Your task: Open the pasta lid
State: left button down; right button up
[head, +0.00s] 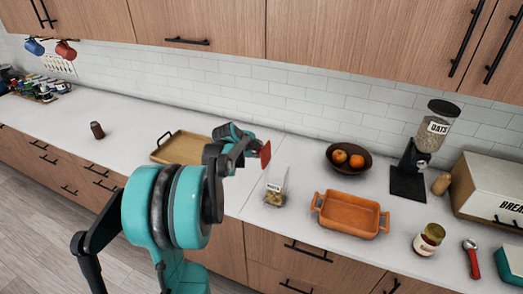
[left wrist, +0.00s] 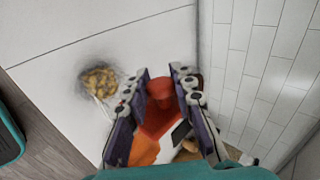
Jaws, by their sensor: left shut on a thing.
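The pasta jar (head: 275,189) is a clear, labelled container with pasta low inside, standing on the white counter. Its top looks uncovered. In the left wrist view its pasta (left wrist: 100,80) shows left of the fingers. My left gripper (head: 255,153) is above and just left of the jar, shut on a red piece that looks like the pasta lid (head: 265,155). The lid is tilted on edge and appears clear of the jar. In the left wrist view the red lid (left wrist: 159,112) sits between the two fingers of my left gripper (left wrist: 160,90). My right gripper is not in view.
An orange baking dish (head: 350,214) stands right of the jar, with a fruit bowl (head: 332,160) behind it. A wooden tray (head: 180,148) lies to the left, partly behind my arm. An oats dispenser (head: 412,160) and a small jar (head: 429,238) are farther right.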

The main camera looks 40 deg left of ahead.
pick_arm(q)
jog(key=shift+s+a+f+n+h+b, duration=0.15)
jog(key=shift+a+f+n+h+b, duration=0.2)
jog(key=shift+a+f+n+h, duration=0.35)
jog(key=shift+d+r+t, duration=0.1)
jog(key=shift+d+t, duration=0.1)
jog(key=shift+t, duration=0.1)
jog(key=c, duration=1.2)
grip_release()
jog(key=v, duration=1.2)
jog(key=shift+a, duration=0.2)
jog(key=shift+d, duration=0.1)
